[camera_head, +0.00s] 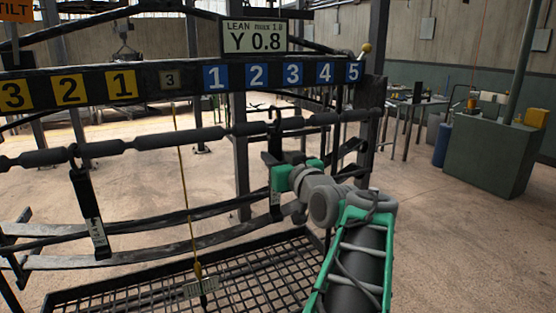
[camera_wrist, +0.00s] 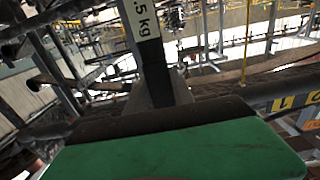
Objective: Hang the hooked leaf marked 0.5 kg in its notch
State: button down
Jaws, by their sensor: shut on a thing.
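My gripper (camera_head: 277,172) is shut on a dark hooked leaf (camera_head: 274,145). I cannot tell whether the hook rests in a notch or is just above the bar. In the wrist view, the held leaf (camera_wrist: 148,45) carries a white label ending in ".5 kg", partly cut off. The green gripper pad (camera_wrist: 180,150) covers its near part. Another hooked leaf (camera_head: 88,205) with a white label hangs on the bar at the left.
A beam above has yellow plates (camera_head: 121,85) and blue plates (camera_head: 257,76). A sign reading "Y 0.8" (camera_head: 255,37) stands over it. A yellow plumb line (camera_head: 186,180) hangs between the two leaves. Long dark curved strips (camera_head: 130,222) run below, above a grid tray (camera_head: 120,296).

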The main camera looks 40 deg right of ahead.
jog(key=shift+x, duration=1.1)
jog(key=shift+r, duration=0.1)
jog(key=shift+b, duration=0.5)
